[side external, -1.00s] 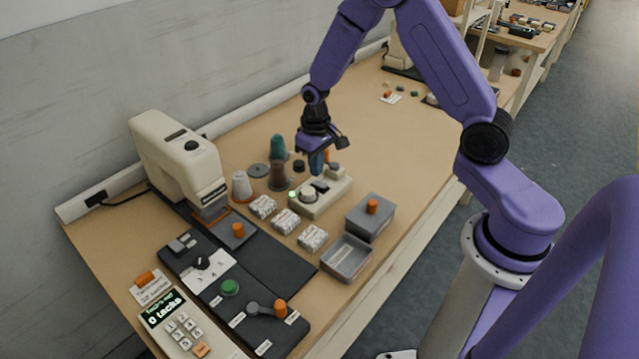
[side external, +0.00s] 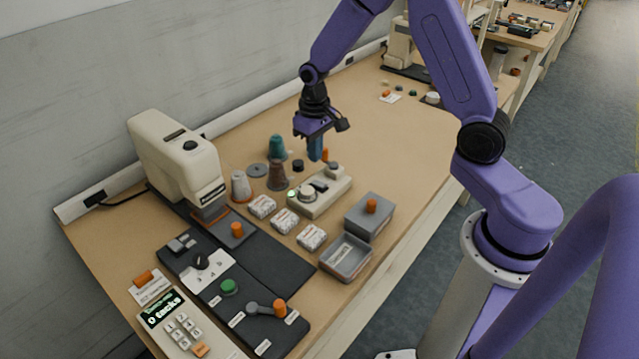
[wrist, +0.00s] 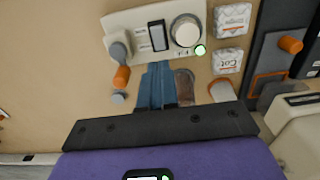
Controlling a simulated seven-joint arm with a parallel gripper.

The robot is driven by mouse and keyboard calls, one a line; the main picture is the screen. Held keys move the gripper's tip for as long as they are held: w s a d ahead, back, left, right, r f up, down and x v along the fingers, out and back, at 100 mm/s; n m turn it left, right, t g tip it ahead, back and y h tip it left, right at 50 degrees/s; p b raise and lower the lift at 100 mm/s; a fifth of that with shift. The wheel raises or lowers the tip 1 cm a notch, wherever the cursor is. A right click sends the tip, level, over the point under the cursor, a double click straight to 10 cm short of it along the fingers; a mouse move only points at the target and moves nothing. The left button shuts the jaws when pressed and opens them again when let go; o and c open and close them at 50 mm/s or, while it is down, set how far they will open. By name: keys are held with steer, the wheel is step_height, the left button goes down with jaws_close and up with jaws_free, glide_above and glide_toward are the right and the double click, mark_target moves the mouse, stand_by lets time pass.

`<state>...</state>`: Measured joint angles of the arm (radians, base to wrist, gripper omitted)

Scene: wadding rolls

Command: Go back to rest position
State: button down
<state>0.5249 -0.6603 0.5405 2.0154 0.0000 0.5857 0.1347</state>
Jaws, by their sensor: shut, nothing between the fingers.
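My gripper (side external: 315,148) hangs in the air above the back of the table, over the area behind the cream winder-like device (side external: 320,192). Its blue fingers are together and hold nothing. In the wrist view, the shut fingers (wrist: 157,88) point toward the cream device (wrist: 153,32), which has a dark switch, a round knob and a lit green lamp. The fingers appear apart from the device. The fingers hide part of the table and the things behind them in the wrist view.
A cream sewing-machine-like unit (side external: 178,155) stands left. Teal (side external: 277,147), brown (side external: 277,176) and white (side external: 241,187) cones stand near the gripper. Wrapped packs (side external: 284,221) and a grey open tray (side external: 346,258) lie in front. The table's far right is mostly clear.

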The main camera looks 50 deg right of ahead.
steer(key=s+a+r+n, duration=0.3)
steer(key=s+r, duration=0.1)
steer(key=s, duration=0.3)
steer(key=s+a+r+n, duration=0.3)
steer(key=s, duration=0.3)
steer(key=s+a+r+n, duration=0.3)
steer(key=s+a+r, duration=0.1)
steer(key=s, duration=0.3)
steer(key=s+d+r+n, duration=0.1)
steer(key=s+d+n, duration=0.1)
steer(key=s, duration=0.7)
steer(key=shift+d+r+n, duration=0.15)
steer(key=shift+d+n, duration=0.15)
steer(key=shift+n, duration=0.5)
steer(key=shift+s, duration=0.1)
